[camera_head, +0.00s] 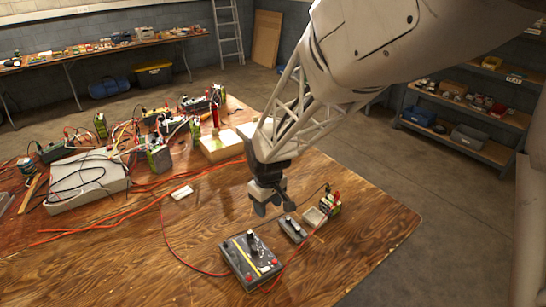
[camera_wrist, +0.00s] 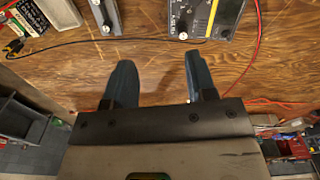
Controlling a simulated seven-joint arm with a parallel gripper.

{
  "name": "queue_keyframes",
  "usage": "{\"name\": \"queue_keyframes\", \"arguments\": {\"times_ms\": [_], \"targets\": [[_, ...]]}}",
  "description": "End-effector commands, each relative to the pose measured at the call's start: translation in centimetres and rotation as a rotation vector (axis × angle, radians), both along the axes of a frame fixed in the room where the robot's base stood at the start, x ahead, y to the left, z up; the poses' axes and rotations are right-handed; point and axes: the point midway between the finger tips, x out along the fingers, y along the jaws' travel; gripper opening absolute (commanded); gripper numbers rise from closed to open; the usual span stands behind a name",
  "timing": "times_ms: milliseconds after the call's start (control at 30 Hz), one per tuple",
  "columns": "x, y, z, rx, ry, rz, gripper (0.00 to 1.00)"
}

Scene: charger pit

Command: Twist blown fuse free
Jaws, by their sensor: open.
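My gripper (camera_head: 268,207) points down over the wooden table and is apart from the boxes near it. In the wrist view its two blue-grey fingers (camera_wrist: 160,66) are spread, with only bare wood between them. A small grey block with a knob (camera_head: 291,229) sits just to the right of the gripper; it also shows at the top of the wrist view (camera_wrist: 106,17). A dark box with a yellow stripe, a black knob and red terminals (camera_head: 250,260) lies in front; its edge is in the wrist view (camera_wrist: 204,16). I cannot tell which part is the blown fuse.
A shallow pale tray (camera_head: 314,217) and a green block with red terminals (camera_head: 331,204) stand right of the grey block. Red cables run across the table (camera_head: 130,270). A pale box with black leads (camera_head: 88,184) and several devices crowd the left. The front left is clear.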

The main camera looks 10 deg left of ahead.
Motion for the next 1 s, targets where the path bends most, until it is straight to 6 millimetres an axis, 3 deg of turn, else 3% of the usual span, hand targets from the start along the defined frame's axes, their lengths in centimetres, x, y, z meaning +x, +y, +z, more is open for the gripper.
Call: {"name": "queue_keyframes", "arguments": {"times_ms": [100,333,1000], "targets": [[0.4,2.7,-2.5,-0.008,0.013,0.062,0.51],[0.8,5.6,-5.3,-0.015,0.027,0.132,0.51],[0.8,6.1,-6.3,-0.016,0.027,0.144,0.51]]}}
